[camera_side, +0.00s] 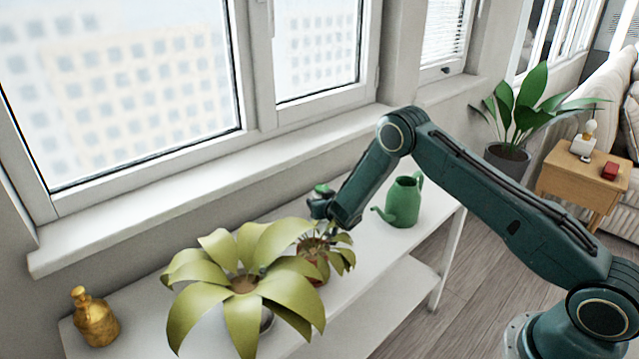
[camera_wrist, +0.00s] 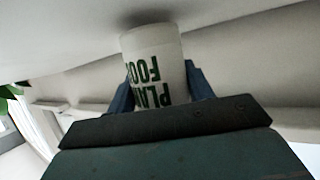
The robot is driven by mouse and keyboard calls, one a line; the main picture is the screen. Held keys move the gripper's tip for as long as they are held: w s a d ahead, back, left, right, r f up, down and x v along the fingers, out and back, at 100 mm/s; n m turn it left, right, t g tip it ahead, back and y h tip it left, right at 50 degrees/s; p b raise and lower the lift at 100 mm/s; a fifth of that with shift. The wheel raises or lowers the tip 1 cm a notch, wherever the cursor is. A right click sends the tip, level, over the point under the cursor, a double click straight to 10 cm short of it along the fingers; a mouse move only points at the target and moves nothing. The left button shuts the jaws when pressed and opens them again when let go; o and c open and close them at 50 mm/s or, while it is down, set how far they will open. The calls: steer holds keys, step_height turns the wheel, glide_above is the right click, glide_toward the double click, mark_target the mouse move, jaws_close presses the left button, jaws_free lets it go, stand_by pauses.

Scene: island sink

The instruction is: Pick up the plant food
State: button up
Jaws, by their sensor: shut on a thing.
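The plant food is a white cylinder with green lettering (camera_wrist: 158,62), seen upside down in the wrist view. It sits between the two blue fingers of my gripper (camera_wrist: 160,85), which are shut on it. Its far end is close to a white surface with a dark shadow there; I cannot tell whether it touches. In the side view my gripper (camera_side: 322,207) is low over the white shelf, behind the small potted plant. I cannot make out the plant food clearly in that view.
A large yellow-green plant (camera_side: 245,285) and a smaller reddish-potted plant (camera_side: 318,262) stand in front of my gripper. A green watering can (camera_side: 403,203) is to the right. A gold bottle (camera_side: 94,318) stands at the left end. The window sill (camera_side: 200,205) runs behind.

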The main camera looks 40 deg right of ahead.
step_height(320, 180, up, 19)
stand_by(0.6)
stand_by(0.5)
steer(key=s+a+r+m+y, duration=0.1)
steer(key=s+a+m, duration=0.1)
steer(key=s+a, duration=0.5)
steer(key=s+a+r+m+g+y, duration=0.1)
steer(key=s+a+r+m+y, duration=0.1)
steer(key=s+a, duration=0.6)
steer(key=a, duration=0.4)
steer(key=shift+s+a+r, duration=0.15)
steer(key=shift+s, duration=0.05)
steer(key=shift+y, duration=0.3)
step_height(320, 180, down, 8)
steer(key=a+m+t+y, duration=0.1)
steer(key=m+y, duration=0.8)
steer(key=y, duration=0.1)
steer(key=shift+a+r+m+t, duration=0.2)
steer(key=shift+m+t, duration=0.1)
steer(key=shift+m, duration=0.1)
stand_by(0.3)
